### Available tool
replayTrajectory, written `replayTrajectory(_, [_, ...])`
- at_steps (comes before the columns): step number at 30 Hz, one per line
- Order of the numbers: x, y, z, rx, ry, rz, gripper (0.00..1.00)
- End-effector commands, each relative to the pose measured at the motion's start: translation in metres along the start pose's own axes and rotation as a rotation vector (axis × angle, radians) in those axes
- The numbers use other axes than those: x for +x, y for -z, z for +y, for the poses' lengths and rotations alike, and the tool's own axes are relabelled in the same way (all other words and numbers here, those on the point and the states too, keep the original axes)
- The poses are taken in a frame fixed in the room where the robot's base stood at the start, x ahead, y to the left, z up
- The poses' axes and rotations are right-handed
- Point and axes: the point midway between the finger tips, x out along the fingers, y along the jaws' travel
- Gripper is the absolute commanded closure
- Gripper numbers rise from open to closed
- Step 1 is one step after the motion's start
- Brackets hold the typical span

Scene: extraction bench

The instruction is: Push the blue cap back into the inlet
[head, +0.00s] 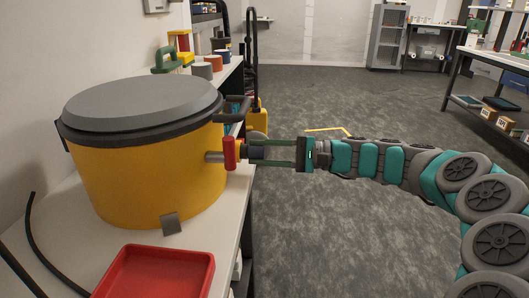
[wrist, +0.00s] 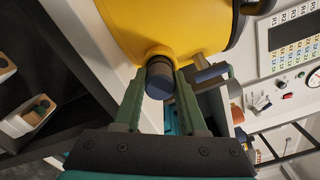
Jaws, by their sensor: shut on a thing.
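The yellow pot (head: 150,175) with a grey lid stands on the white bench at left. In the wrist view the round face of the cap (wrist: 160,85) shows between the fingers. My gripper (head: 249,152) is shut on the cap, with one green finger on each side. How deep the cap sits in the inlet is hard to tell.
A red tray (head: 160,275) lies on the bench in front of the pot. Black handles (head: 237,108) stick out from the pot above my gripper. In the wrist view a control panel (wrist: 290,45) shows at upper right. The grey floor (head: 330,220) right of the bench is clear.

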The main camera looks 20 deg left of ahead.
Motion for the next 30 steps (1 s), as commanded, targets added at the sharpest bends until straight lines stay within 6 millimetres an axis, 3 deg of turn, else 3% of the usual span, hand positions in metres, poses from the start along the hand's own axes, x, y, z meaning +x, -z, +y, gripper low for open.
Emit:
replayTrajectory(14, [0.011,0.0,0.0,0.0,0.0,-0.001,1.0])
replayTrajectory(15, [0.012,0.0,0.0,0.0,0.0,0.0,0.59])
replayTrajectory(24, [0.011,0.0,0.0,0.0,0.0,-0.001,0.25])
replayTrajectory(30, [0.011,0.0,0.0,0.0,0.0,-0.001,0.25])
